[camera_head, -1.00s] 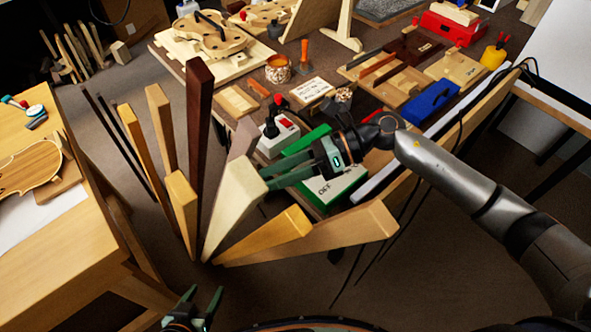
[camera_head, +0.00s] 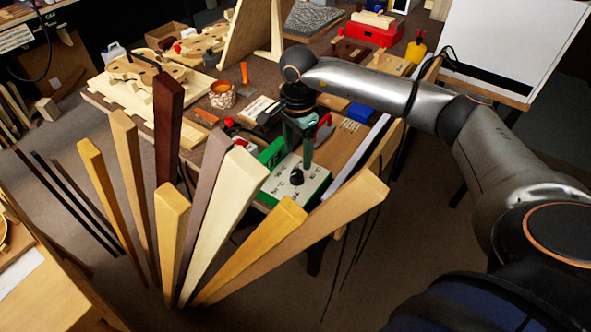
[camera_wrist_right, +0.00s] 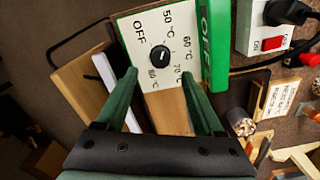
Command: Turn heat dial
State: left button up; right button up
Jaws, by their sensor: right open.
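The heat dial is a small black knob (camera_head: 297,177) with a white pointer mark, on the white face of a green-edged control box (camera_head: 314,188). In the right wrist view the dial (camera_wrist_right: 160,56) is ringed by OFF, 50, 60, 70 and 80 °C labels. Its mark points roughly toward the top, near 50. My right gripper (camera_head: 298,152) points down over the box, just above the dial. Its green fingers are open and empty, with tips on either side of the dial in the wrist view (camera_wrist_right: 158,74). Contact cannot be told. My left gripper is out of view.
Several upright wood strips (camera_head: 225,210) fan out in front of the box. A white power strip with a red switch (camera_wrist_right: 271,43) and a black plug (camera_wrist_right: 290,12) lies beside the box. A glue-brush jar (camera_head: 222,95), blue box (camera_head: 360,112) and violin bodies crowd the bench.

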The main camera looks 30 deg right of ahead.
aim_at(297, 173)
notch_tip(297, 173, down, 7)
jog(key=shift+a+r, duration=0.1)
dwell(0.3)
grip_shut()
dwell(0.5)
